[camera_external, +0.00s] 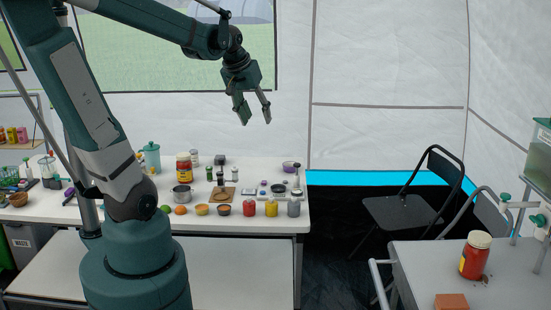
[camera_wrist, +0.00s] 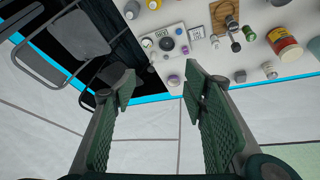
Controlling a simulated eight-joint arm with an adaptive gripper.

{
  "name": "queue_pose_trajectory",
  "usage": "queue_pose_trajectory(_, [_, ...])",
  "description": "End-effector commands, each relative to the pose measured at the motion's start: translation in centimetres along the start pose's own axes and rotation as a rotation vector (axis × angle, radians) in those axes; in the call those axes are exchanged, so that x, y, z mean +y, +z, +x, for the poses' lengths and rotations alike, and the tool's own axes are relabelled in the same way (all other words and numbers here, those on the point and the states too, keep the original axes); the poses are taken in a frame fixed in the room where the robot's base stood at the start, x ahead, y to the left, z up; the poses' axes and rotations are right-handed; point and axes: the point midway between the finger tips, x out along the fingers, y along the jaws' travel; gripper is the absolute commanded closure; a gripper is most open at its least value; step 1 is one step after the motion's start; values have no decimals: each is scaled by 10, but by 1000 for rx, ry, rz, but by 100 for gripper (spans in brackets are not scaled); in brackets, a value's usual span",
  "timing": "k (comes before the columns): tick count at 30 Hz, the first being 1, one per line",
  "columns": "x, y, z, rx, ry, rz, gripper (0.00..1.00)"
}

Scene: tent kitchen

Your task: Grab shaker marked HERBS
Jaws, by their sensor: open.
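My gripper (camera_external: 256,113) is open and empty, high above the right end of the white table (camera_external: 250,165); its two spread fingers (camera_wrist: 158,85) fill the lower wrist view. No label reading HERBS is legible in either view. Several small shaker-like bottles stand in the middle of the table: a green one (camera_external: 209,174), a dark-topped one (camera_external: 220,178) and another (camera_external: 235,173) on or by a wooden board (camera_external: 222,194). In the wrist view, a green bottle (camera_wrist: 248,34) and a grey-topped one (camera_wrist: 235,46) show near the board. I cannot tell which is the herbs shaker.
A red jar (camera_external: 183,168) and a metal pot (camera_external: 181,192) stand left of the bottles. A black chair (camera_external: 408,205) stands right. The air around my gripper is free.

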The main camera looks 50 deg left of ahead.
Motion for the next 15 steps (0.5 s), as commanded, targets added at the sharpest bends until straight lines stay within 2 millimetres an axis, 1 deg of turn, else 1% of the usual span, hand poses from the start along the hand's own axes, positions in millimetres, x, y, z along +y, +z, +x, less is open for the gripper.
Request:
queue_pose_trajectory(1, [-6,-10,3,-7,-8,-21,56])
queue_pose_trajectory(3, [-14,-21,8,-18,-17,-48,56])
queue_pose_trajectory(11, [-48,-60,28,-59,-51,-152,56])
queue_pose_trajectory(15, [-68,-80,41,-81,-70,-209,56])
